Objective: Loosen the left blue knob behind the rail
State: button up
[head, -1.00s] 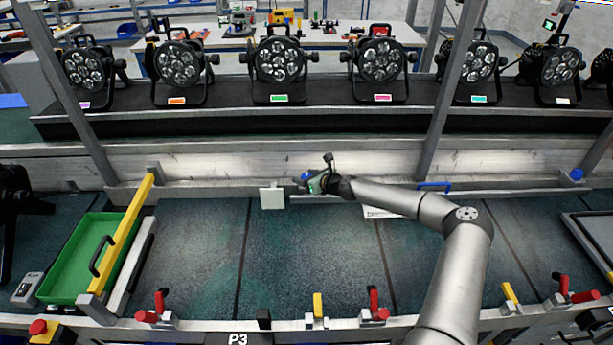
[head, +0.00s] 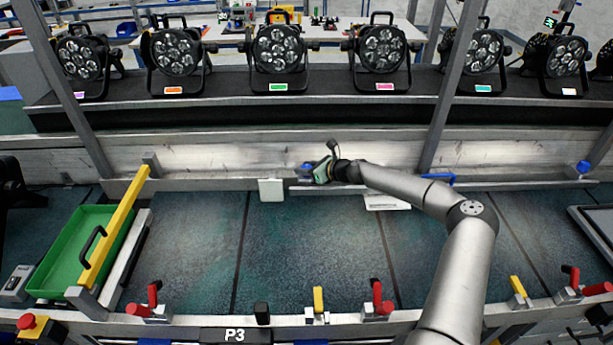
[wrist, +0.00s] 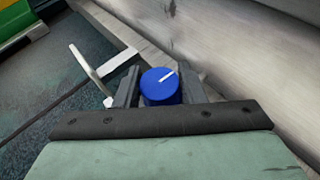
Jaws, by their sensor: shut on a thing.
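The left blue knob (head: 307,166) is behind the rail, beyond the middle of the belt. In the wrist view it is a round blue cap (wrist: 158,90) with a white pointer line toward the upper right. My gripper (head: 311,171) is at the knob, reaching in from the right. In the wrist view its two dark fingers stand on either side of the knob, shut on it. The knob's lower part and its mount are hidden by the gripper. A second blue knob (head: 584,167) is at the far right.
A small pale plate (head: 271,190) stands just left of my gripper, close to it in the wrist view. A blue handle (head: 440,178) lies to the right along the rail. A green tray (head: 65,270) and yellow bar (head: 115,225) are at left. The dark belt in front is clear.

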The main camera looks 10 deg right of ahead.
jog(key=n+g+y+b, duration=0.3)
jog(key=n+g+b, duration=0.1)
jog(key=b, duration=0.1)
jog(key=shift+w+f, duration=0.1)
jog(key=shift+n+g+y+b, duration=0.4)
jog(key=shift+n+g+b, duration=0.55)
jog(key=shift+n+g, duration=0.4)
jog(key=shift+r+g, duration=0.2)
jog(key=shift+g, duration=0.05)
jog(key=o, duration=1)
